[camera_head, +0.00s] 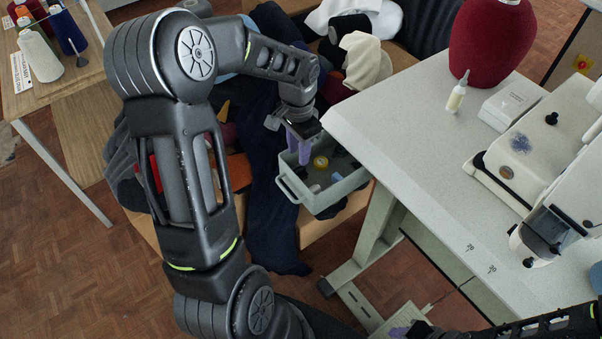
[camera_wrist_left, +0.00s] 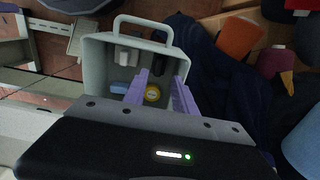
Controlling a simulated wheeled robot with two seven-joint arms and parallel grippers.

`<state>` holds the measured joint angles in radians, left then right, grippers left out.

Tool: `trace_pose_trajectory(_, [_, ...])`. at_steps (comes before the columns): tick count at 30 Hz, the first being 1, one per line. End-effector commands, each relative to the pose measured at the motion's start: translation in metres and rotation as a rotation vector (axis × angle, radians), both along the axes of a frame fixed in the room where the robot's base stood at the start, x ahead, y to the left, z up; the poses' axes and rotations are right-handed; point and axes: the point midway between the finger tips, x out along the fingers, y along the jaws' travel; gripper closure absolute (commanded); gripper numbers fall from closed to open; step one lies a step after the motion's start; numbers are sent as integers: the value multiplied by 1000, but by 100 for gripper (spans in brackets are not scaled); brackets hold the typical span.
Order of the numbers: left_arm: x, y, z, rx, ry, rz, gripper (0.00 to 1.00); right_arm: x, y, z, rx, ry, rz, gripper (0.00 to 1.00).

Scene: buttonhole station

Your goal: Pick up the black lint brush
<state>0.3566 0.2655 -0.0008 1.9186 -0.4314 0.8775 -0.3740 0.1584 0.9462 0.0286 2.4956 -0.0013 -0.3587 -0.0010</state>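The left gripper (camera_head: 299,143) points down over the grey-green bin (camera_head: 335,196), at its left back side. In the left wrist view, the purple fingers of the left gripper (camera_wrist_left: 161,84) are apart, with nothing held between them. The bin (camera_wrist_left: 98,66) lies beyond them. A dark, elongated item, possibly the black lint brush (camera_wrist_left: 160,70), lies inside the bin near the fingers; its shape is unclear. In the head view a dark item also shows in the bin (camera_head: 339,151).
The bin also holds a yellow roll (camera_head: 320,162) and small pale items. Dark blue cloth (camera_head: 270,215) and other fabrics surround it on the left. The white sewing table (camera_head: 420,150) stands close on the right, with a sewing machine (camera_head: 550,160) and glue bottle (camera_head: 457,94).

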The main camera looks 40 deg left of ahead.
Motion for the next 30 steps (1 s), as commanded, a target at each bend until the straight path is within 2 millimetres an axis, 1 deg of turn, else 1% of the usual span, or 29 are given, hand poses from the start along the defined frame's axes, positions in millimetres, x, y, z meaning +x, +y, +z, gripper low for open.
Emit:
trace_pose_trajectory(2, [0,0,-4,-1,1,0,67,0,0,0,0,0,0,64])
trace_pose_trajectory(6, [0,-1,-18,-1,3,0,67,0,0,-1,0,0,0,64])
trace_pose_trajectory(9, [0,-1,-26,-2,2,0,67,0,0,-1,0,0,0,64])
trace_pose_trajectory(17, [0,-1,-27,-1,0,0,67,0,0,-1,0,0,0,64])
trace_pose_trajectory(20, [-1,-1,-30,-1,2,0,67,0,0,-1,0,0,0,64])
trace_pose_trajectory(23, [-1,-1,-41,-1,3,-1,67,0,0,0,0,0,0,64])
trace_pose_trajectory(27, [-2,-3,-63,-3,5,0,67,0,0,0,0,0,0,64])
trace_pose_trajectory(30, [-2,-2,-74,-1,3,-1,67,0,0,0,0,0,0,64])
